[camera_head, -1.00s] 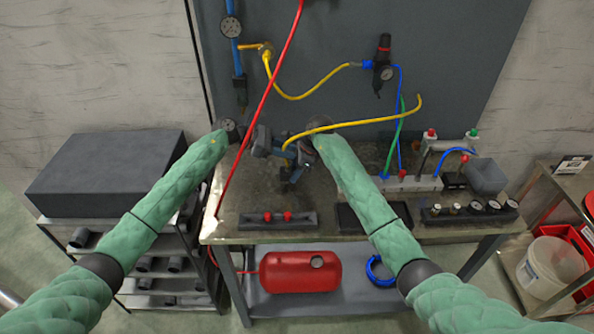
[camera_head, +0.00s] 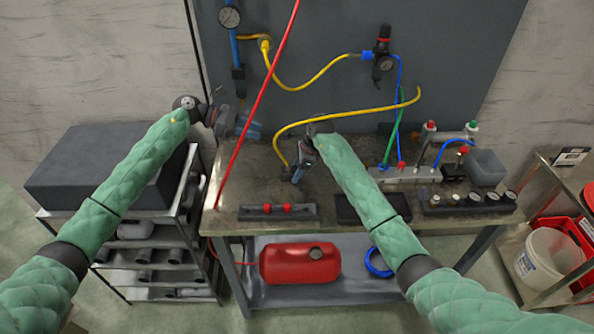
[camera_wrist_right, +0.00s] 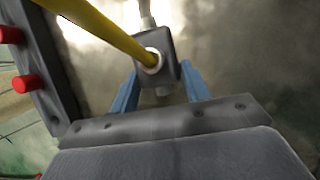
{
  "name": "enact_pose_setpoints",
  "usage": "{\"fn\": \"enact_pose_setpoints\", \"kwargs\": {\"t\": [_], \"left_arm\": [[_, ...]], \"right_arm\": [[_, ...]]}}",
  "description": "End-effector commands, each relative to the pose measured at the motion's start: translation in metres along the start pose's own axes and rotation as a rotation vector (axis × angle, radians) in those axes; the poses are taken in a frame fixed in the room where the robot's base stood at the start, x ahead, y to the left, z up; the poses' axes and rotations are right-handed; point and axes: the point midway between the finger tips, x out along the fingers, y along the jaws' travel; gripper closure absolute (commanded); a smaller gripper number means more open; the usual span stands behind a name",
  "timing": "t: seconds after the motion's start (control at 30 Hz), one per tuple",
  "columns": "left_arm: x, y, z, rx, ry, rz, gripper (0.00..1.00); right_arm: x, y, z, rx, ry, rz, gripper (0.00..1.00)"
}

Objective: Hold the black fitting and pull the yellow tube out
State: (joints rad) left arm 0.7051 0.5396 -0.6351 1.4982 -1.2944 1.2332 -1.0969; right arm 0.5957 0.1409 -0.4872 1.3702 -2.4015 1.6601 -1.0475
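The black fitting (camera_wrist_right: 168,68) is in the right wrist view with the yellow tube (camera_wrist_right: 112,30) entering its pale collar. My right gripper (camera_wrist_right: 160,88) has one blue finger on each side of the fitting, close against it. In the head view my right gripper (camera_head: 297,176) is low over the bench and mostly hides the fitting. The yellow tube (camera_head: 340,114) rises from there, arches up and runs right to a free end. My left gripper (camera_head: 253,128) is up and left of the tube, apart from it, with its fingers apart and nothing seen between them.
A red hose (camera_head: 262,88) crosses in front of the back panel, by my left gripper. Another yellow hose (camera_head: 300,88) hangs on the panel. A manifold (camera_head: 405,175) with blue and green hoses stands to the right. A red-knobbed block (camera_head: 276,211) lies at the bench front.

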Motion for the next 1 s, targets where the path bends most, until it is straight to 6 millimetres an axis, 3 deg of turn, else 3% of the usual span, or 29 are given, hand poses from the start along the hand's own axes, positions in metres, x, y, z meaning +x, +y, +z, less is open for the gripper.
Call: {"fn": "enact_pose_setpoints", "kwargs": {"t": [0.03, 0.1, 0.47, 0.57, 1.0], "left_arm": [[0.0, 0.0, 0.0, 0.0, 0.0, 0.0, 0.66], [0.0, 0.0, 0.0, -0.001, 0.0, 0.0, 0.66], [0.001, 0.0, -0.001, -0.001, 0.001, -0.001, 0.66], [0.001, 0.0, -0.001, -0.001, 0.001, -0.001, 0.66], [0.001, 0.0, -0.001, -0.001, 0.001, -0.001, 0.66]], "right_arm": [[0.0, 0.0, 0.0, 0.0, 0.0, 0.0, 0.42], [0.0, 0.0, 0.001, 0.0, -0.001, -0.001, 0.32], [-0.006, -0.001, 0.001, -0.001, -0.001, -0.004, 0.32], [-0.017, -0.002, 0.0, 0.0, 0.0, -0.005, 0.32], [-0.096, -0.001, 0.0, -0.001, 0.001, -0.003, 0.32]]}}
